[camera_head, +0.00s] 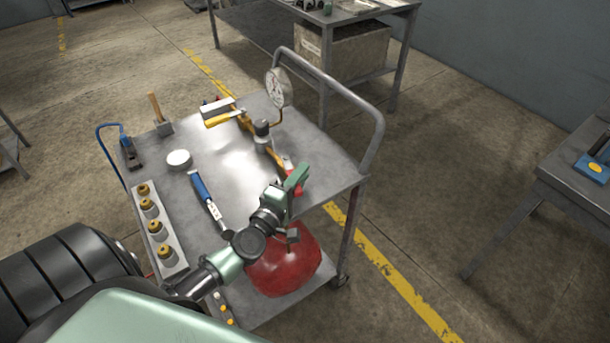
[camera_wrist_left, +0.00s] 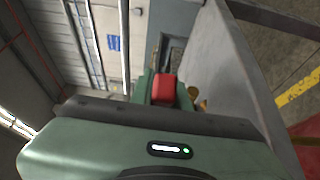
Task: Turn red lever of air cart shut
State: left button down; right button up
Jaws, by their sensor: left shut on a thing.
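The air cart (camera_head: 330,165) is a grey metal cart with a curved push handle. A brass pipe (camera_head: 247,124) with valves and a round gauge (camera_head: 279,88) runs along its top. The red lever (camera_head: 297,190) is at the near right end of this pipe, mostly hidden by my left gripper (camera_head: 291,187). My left gripper is shut on the red lever at the cart's right edge. In the left wrist view, the lever's red block (camera_wrist_left: 163,90) shows between the green fingers. The lever's exact angle is hard to tell. My right gripper is not in view.
A yellow-handled lever (camera_head: 224,118), a hammer (camera_head: 158,112), a white round tin (camera_head: 179,160) and a blue-handled tool (camera_head: 206,196) lie on the cart top. A red tank (camera_head: 284,262) sits on the lower shelf. A bench (camera_head: 575,205) stands at the right, with open floor between.

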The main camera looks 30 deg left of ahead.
pick_arm(q)
jog(key=shift+s+a+f+m+h+b, duration=0.15)
jog(key=shift+s+f+m+h+b, duration=0.1)
jog(key=shift+m+h+b, duration=0.2)
jog(key=shift+s+r+h, duration=0.1)
jog(key=shift+r+h, duration=0.05)
jog(key=shift+h, duration=0.2)
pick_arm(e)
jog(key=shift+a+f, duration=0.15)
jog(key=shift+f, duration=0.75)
pick_arm(q)
jog(key=c, duration=1.4)
grip_release()
jog(key=shift+o, duration=0.2)
jog(key=shift+r, duration=0.1)
